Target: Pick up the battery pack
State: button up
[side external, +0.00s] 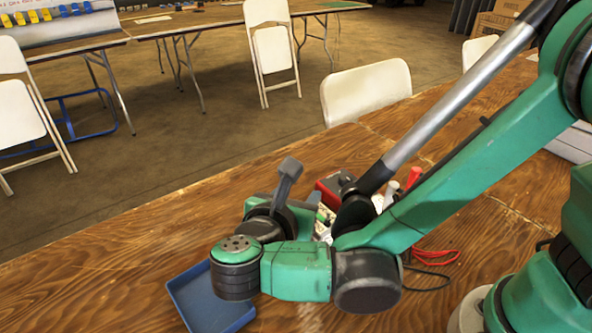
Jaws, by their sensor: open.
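My gripper (287,180) is at the end of my bent green arm, above the wooden table. One grey finger sticks up; the rest of the gripper is mostly hidden by my own wrist. The jaws are open, and I see nothing held in them. A red and black block (331,190), which may be the battery pack, is on the table just behind and to the right of the gripper. My arm hides part of it, so I cannot tell for sure what it is or whether the gripper touches it.
A blue tray (190,298) lies on the table at the front, partly under my wrist. Red cable (436,256) and small red and white items (413,177) lie near my arm. White folding chairs (366,92) stand behind the table. The table's left part is clear.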

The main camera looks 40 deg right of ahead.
aim_at(325, 217)
notch_tip(325, 217, down, 4)
jog(key=shift+d+r, duration=0.1)
jog(key=shift+d, duration=0.05)
jog(key=shift+x, duration=2.75)
grip_shut()
